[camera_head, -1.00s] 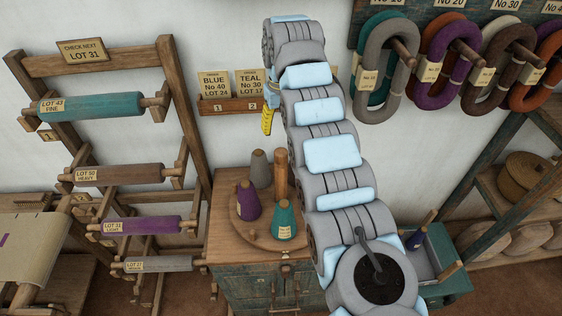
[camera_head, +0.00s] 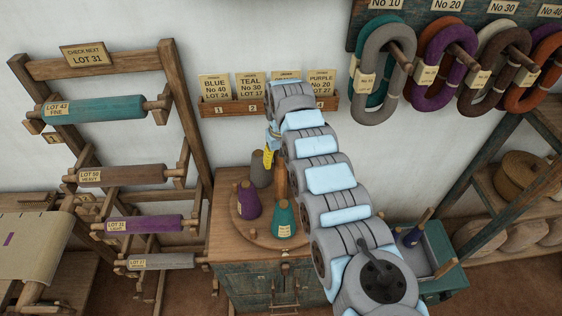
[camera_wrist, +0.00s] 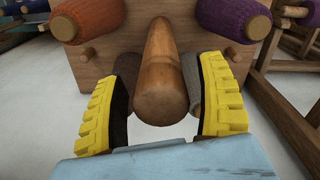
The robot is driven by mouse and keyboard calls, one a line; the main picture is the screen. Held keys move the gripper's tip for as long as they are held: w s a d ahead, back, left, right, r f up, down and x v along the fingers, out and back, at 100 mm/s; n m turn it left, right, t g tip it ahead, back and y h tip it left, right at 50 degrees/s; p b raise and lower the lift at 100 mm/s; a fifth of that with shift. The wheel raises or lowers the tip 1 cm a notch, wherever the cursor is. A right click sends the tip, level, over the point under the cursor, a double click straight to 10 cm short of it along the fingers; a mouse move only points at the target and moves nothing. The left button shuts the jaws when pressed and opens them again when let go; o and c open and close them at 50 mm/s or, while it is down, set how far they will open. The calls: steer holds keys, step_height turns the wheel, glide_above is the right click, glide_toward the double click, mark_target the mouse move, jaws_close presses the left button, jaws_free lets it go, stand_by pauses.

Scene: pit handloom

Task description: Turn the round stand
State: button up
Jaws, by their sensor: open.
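The round stand (camera_head: 250,231) is a wooden disc on a cabinet. A purple cone (camera_head: 249,200) stands at its left, a teal cone (camera_head: 284,218) at the front and a grey cone (camera_head: 261,170) at the back. An upright wooden post (camera_head: 281,180) stands near the grey cone, partly hidden by my arm. My gripper (camera_head: 268,158) is open at post-top height, and only one yellow finger shows clearly. In the wrist view, a rounded wooden bar (camera_wrist: 158,80) appears between the two yellow fingers; I cannot tell whether either touches it.
A rack of wound rollers (camera_head: 120,175) stands left of the cabinet (camera_head: 262,285). Order cards (camera_head: 215,88) sit on a wall shelf behind my arm. Yarn hanks (camera_head: 384,70) hang at upper right. A teal tray (camera_head: 436,245) lies right of the cabinet.

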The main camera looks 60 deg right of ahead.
steer(key=shift+f, duration=0.65)
steer(key=c, duration=1.3)
steer(key=shift+o, duration=0.2)
